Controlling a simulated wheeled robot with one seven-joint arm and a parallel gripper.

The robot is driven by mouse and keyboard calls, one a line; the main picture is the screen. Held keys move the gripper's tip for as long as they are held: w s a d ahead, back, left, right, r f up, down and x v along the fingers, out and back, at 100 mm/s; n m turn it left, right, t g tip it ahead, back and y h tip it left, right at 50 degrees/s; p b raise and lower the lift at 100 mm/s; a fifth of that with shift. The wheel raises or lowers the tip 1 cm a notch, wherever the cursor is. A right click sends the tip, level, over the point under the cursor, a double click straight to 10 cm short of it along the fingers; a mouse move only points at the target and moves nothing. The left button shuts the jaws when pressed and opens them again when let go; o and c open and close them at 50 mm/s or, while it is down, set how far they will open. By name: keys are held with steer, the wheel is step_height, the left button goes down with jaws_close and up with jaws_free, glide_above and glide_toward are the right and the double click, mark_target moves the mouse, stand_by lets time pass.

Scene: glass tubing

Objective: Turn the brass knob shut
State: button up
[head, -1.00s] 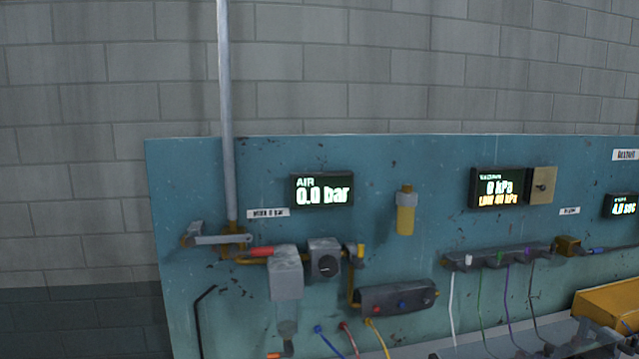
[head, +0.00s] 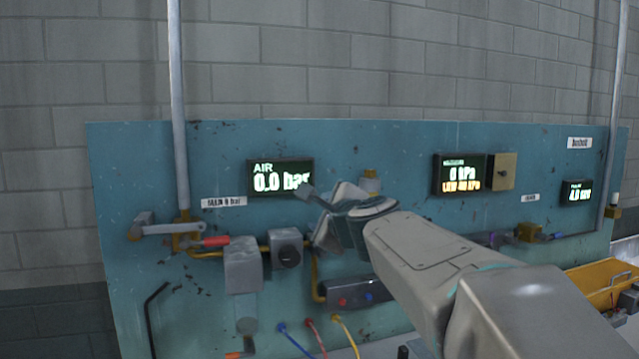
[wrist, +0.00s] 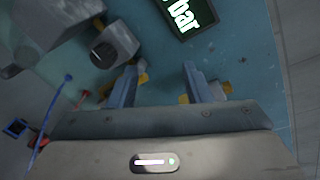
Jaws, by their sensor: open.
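My gripper (head: 318,216) is in front of the teal panel, below and right of the AIR display, with its fingers apart and nothing visible between them. In the wrist view, my gripper (wrist: 160,72) has both fingers spread before the panel. A small brass piece (wrist: 143,74), which looks like the brass knob beside the grey regulator, shows partly behind the left finger. I cannot tell whether the finger touches it. In the head view, my gripper and arm hide most of that spot. The AIR display (head: 281,178) reads 0.0 bar.
The grey regulator (head: 286,248) with a black dial is just left of my gripper. A dark manifold (head: 345,293) is below, and coloured hoses hang beneath.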

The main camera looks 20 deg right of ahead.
steer(key=w+d+r+m+t+h+b, duration=0.1)
steer(key=w+d+r+m+h, duration=0.25)
steer(key=d+m, duration=0.4)
steer(key=m+h+b, duration=0.2)
steer(key=m+h, duration=0.2)
steer(key=m, duration=0.5)
glide_toward(371, 171)
steer(key=p+x, duration=0.4)
steer(key=x, duration=0.7)
steer(key=shift+w+d, duration=0.1)
steer(key=shift+w, duration=0.15)
steer(key=c, duration=1)
